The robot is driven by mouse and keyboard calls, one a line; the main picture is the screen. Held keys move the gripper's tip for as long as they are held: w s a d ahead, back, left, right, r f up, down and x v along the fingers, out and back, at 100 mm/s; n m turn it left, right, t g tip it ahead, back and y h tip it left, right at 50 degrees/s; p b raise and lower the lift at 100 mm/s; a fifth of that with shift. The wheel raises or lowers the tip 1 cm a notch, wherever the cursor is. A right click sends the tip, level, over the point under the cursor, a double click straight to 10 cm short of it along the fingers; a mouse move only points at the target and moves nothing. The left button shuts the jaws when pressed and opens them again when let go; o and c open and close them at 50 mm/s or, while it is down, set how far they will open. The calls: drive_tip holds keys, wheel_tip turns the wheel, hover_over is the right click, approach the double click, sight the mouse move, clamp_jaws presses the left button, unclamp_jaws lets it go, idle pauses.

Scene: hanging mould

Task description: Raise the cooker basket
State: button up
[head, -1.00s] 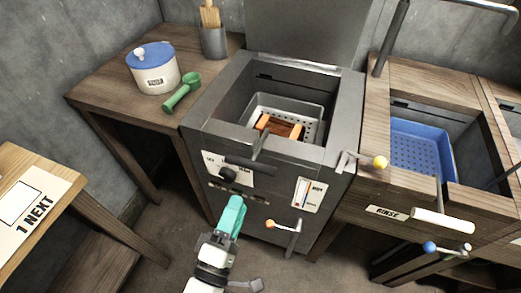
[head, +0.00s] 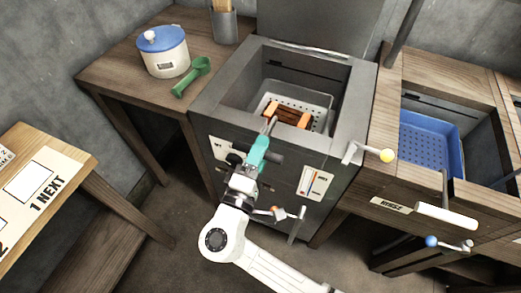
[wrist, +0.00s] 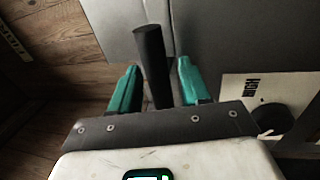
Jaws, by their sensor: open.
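The cooker (head: 226,118) is a grey metal box with its lid up. Inside it sits the perforated grey cooker basket (head: 318,101), low in the well, holding an orange-brown block (head: 287,115). A dark grip (head: 271,157) joined to a metal arm (head: 270,125) shows at the cooker's front. My teal gripper (head: 258,152) is at this grip, partly covering it. In the wrist view my gripper (wrist: 158,66) is open, with the dark grip (wrist: 150,50) between its two fingers. There is a visible gap on the right; contact on the left is unclear.
On the right is the rinse station with a blue basket (head: 428,138) and a white handle (head: 446,216). A lidded pot (head: 164,56) and green scoop (head: 192,78) stand left.

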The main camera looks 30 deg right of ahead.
drive_tip(key=shift+c, duration=0.4)
clamp_jaws()
